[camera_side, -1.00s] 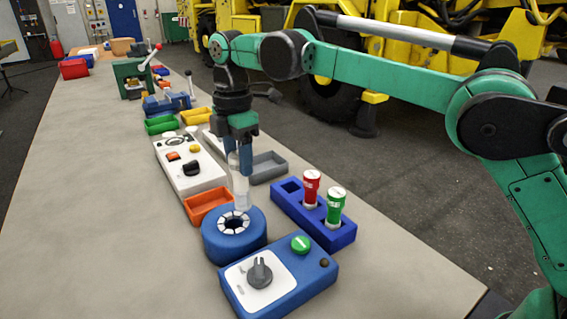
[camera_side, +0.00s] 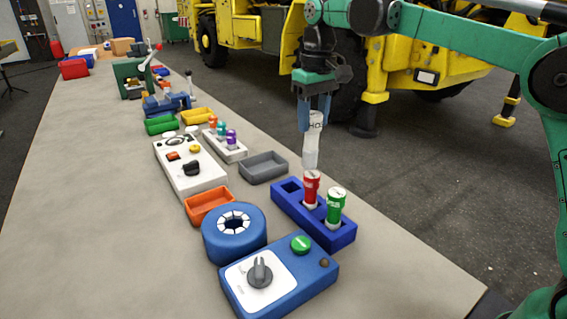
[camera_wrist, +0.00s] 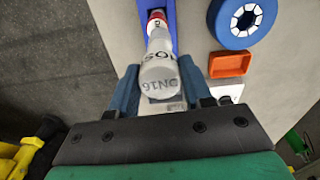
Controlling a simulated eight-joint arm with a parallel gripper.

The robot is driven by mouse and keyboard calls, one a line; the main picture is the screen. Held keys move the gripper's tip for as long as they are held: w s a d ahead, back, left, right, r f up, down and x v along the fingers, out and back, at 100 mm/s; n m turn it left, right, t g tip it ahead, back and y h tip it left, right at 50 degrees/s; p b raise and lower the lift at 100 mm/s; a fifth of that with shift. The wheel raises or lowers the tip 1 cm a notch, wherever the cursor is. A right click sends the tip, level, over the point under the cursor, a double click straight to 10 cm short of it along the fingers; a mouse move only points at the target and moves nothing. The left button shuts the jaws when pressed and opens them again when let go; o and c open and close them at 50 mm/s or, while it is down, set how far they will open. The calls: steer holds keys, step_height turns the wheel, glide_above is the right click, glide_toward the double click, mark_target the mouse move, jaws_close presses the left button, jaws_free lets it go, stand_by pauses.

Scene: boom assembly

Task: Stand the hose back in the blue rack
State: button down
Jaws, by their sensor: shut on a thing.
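The hose is a whitish, upright cylinder (camera_side: 312,150) with dark lettering. My gripper (camera_side: 314,118) is shut on its upper part and holds it in the air. In the wrist view the hose (camera_wrist: 160,75) sits between the fingers, its lettered top facing the camera. The blue rack (camera_side: 297,222) stands on the bench below; it also shows in the wrist view (camera_wrist: 143,6). Its left rear slot (camera_side: 290,187) is empty. The other slots hold a red-topped piece (camera_side: 311,185) and a green-topped piece (camera_side: 336,205). The hose's lower end appears just above the red-topped piece; their depth gap is unclear.
A blue ring-shaped fixture (camera_side: 220,248) and a blue control box (camera_side: 296,286) stand left of and in front of the rack. A grey tray (camera_side: 264,168), an orange tray (camera_side: 209,206) and a white panel (camera_side: 197,174) stand behind.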

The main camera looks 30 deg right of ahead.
steer(key=w+f+n, duration=0.3)
steer(key=w+f, duration=0.2)
steer(key=f, duration=0.3)
steer(key=shift+w+d+t, duration=0.15)
steer(key=shift+w+t, duration=0.2)
steer(key=shift+t, duration=0.05)
steer(key=shift+g, duration=0.6)
steer(key=shift+w, duration=0.15)
steer(key=shift+w, duration=0.35)
